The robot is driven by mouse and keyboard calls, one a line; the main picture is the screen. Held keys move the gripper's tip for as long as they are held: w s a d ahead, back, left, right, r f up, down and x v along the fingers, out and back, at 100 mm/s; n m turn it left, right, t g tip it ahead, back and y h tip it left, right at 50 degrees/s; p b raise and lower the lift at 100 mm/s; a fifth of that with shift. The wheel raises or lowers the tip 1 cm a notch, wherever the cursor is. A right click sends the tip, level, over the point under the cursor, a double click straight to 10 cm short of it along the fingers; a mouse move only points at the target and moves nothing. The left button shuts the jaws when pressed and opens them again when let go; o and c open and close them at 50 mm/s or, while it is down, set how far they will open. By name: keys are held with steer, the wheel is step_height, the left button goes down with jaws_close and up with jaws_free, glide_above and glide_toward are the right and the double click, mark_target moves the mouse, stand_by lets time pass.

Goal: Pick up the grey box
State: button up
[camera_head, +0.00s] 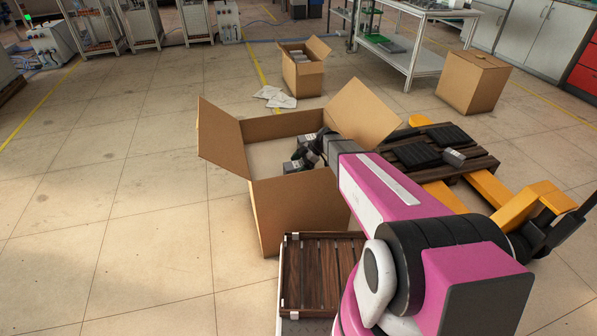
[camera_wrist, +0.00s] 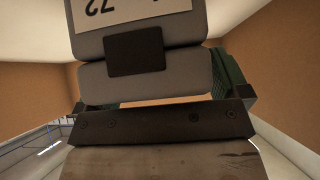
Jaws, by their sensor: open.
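In the head view, my gripper (camera_head: 308,152), dark green and black, reaches down into a large open cardboard box (camera_head: 295,205). A small grey box (camera_head: 297,166) shows at its fingertips inside the carton. In the wrist view, a grey box (camera_wrist: 185,82) with a white label reading "72" upside down and a black patch fills the top middle. Green parts of my gripper show on either side of it. The jaws are open; I cannot tell whether a finger touches the box. The box's far end is cut off by the frame.
The carton's flaps stand out left (camera_head: 221,140) and right (camera_head: 363,111). A dark slatted crate (camera_head: 320,275) stands in front. A pallet (camera_head: 475,160) on a yellow pallet jack (camera_head: 515,210) lies right, bearing black packs and another grey box (camera_head: 454,157). The left floor is clear.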

steer(key=c, duration=1.2)
